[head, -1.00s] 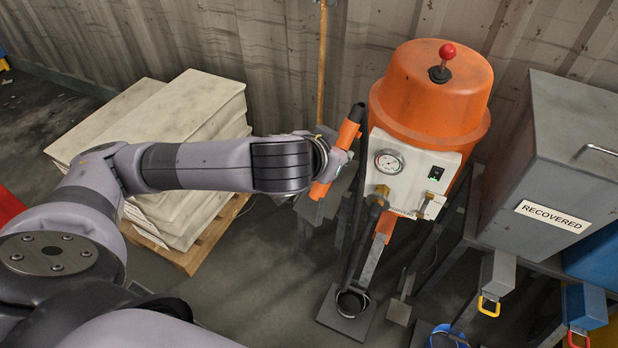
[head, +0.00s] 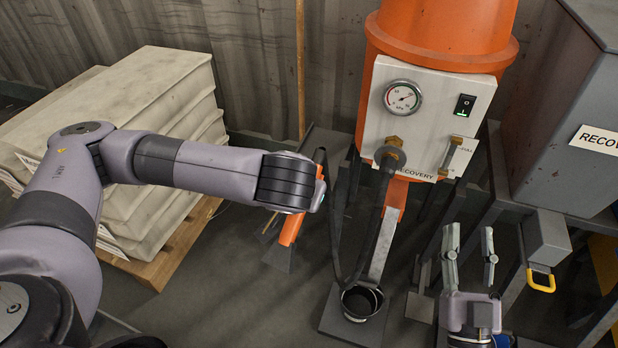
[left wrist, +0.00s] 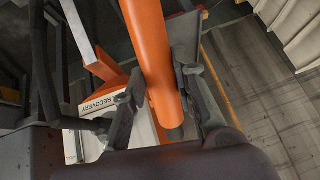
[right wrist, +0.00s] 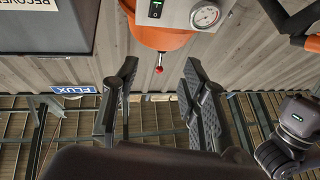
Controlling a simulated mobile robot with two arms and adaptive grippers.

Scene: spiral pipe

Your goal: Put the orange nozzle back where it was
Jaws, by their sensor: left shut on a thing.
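The orange nozzle (head: 291,228) is a long tube, tilted, to the left of the orange machine in the head view. It also crosses the left wrist view (left wrist: 152,55). My left gripper (left wrist: 163,95) is shut on it, one finger on each side; in the head view my wrist hides most of these fingers. The nozzle is in the air, apart from the dark round cup (head: 361,302) on the post under the machine. My right gripper (head: 470,245) is open and empty, fingers pointing up, to the right of the cup; its fingers also show in the right wrist view (right wrist: 158,95).
A black hose (head: 340,235) hangs from the brass fitting on the white gauge panel (head: 425,115) towards the cup. A grey bin (head: 560,120) on a stand is at the right. Stacked pale sacks (head: 150,90) on a pallet are at the left. Dark floor lies between.

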